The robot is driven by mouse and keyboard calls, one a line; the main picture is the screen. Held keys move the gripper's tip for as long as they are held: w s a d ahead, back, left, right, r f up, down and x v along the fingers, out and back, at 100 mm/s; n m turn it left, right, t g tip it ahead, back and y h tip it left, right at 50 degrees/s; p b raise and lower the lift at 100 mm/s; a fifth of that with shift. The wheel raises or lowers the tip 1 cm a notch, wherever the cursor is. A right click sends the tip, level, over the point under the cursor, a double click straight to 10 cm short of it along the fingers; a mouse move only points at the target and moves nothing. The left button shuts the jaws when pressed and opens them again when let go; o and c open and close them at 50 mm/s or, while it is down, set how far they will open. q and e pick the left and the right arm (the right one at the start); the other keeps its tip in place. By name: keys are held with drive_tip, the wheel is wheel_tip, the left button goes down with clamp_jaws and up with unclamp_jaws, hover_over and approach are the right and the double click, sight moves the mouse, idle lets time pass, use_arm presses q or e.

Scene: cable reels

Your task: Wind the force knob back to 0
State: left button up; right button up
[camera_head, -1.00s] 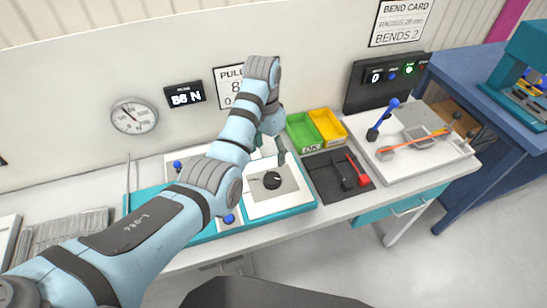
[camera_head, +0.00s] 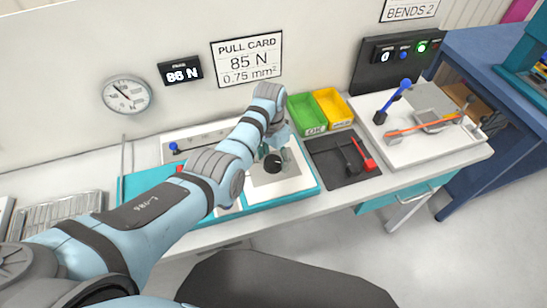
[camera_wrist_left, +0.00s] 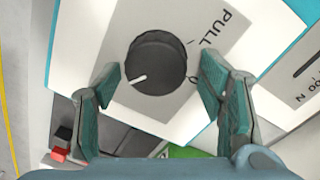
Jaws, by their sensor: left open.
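The black round force knob (camera_head: 272,163) sits on a white panel of the teal-edged pull tester on the bench. In the left wrist view the knob (camera_wrist_left: 155,65) has a white pointer mark toward the lower left, and PULL is printed on the panel beside it. My left gripper (camera_head: 276,150) is over the knob. In the wrist view its open teal fingers (camera_wrist_left: 160,78) lie on either side of the knob, with visible gaps. The force display (camera_head: 181,72) seems to read 85 N. My right gripper is not in view.
A round dial gauge (camera_head: 126,95) and a pull card (camera_head: 247,60) reading 85 N are on the back wall. Green (camera_head: 306,113) and yellow (camera_head: 333,107) bins and a dark mat (camera_head: 330,172) with red and black tools lie right of the tester. A bending fixture (camera_head: 400,135) stands farther right.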

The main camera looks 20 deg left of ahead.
use_arm(q)
drive_tip(key=shift+s+r, duration=0.25)
drive_tip(key=shift+c, duration=0.8)
drive_tip(key=shift+s+r, duration=0.1)
drive_tip(key=c, duration=1)
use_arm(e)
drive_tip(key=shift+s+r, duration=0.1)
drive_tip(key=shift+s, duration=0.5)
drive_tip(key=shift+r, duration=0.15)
